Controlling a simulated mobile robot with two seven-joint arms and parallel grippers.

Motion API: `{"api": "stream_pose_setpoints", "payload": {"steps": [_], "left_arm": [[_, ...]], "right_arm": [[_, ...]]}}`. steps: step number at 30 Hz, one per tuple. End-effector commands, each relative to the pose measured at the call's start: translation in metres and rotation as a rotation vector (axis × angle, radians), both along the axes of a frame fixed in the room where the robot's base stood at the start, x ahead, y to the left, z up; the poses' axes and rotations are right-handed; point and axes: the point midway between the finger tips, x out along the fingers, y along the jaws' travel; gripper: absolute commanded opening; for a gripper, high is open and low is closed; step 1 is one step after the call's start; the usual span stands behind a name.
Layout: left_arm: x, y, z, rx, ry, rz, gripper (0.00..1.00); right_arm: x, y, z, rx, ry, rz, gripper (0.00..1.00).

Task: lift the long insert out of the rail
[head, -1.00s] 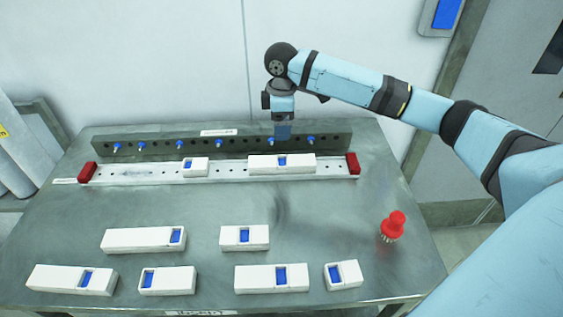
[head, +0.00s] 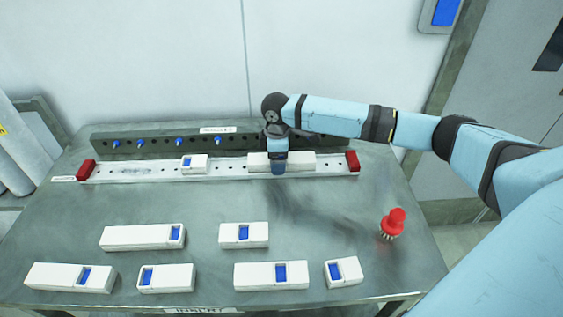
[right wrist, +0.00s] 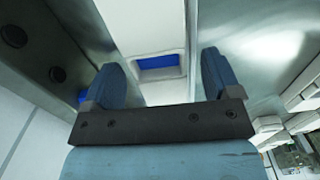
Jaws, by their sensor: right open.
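The long insert (head: 303,161) is a white block seated in the right part of the rail (head: 225,168), near its red end block. My right gripper (head: 278,168) is low over this insert and hides its middle, including its blue window in the head view. In the right wrist view the open fingers (right wrist: 170,80) stand one on each side of the white insert (right wrist: 155,30), with its blue recess between them. I cannot tell whether the fingers touch it. My left gripper is not in view.
A short white insert (head: 194,163) sits further left in the rail. Behind runs a dark bar (head: 155,144) with blue pegs. The table's middle (head: 190,205) is clear.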

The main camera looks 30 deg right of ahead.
Motion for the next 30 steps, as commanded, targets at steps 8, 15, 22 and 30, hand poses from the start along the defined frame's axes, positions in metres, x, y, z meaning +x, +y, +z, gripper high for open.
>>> {"api": "stream_pose_setpoints", "payload": {"steps": [8, 15, 22, 30], "left_arm": [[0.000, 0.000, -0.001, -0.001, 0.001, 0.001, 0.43], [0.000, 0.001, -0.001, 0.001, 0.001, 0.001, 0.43], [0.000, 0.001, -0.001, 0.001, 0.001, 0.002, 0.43], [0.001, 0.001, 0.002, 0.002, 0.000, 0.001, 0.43]], "right_arm": [[0.000, 0.000, -0.007, -0.001, -0.001, 0.001, 0.83], [0.000, 0.000, -0.007, -0.001, -0.001, 0.001, 0.28], [0.000, 0.000, -0.006, 0.000, -0.002, 0.001, 0.17], [0.001, 0.000, 0.020, 0.000, -0.005, 0.001, 0.17]]}}
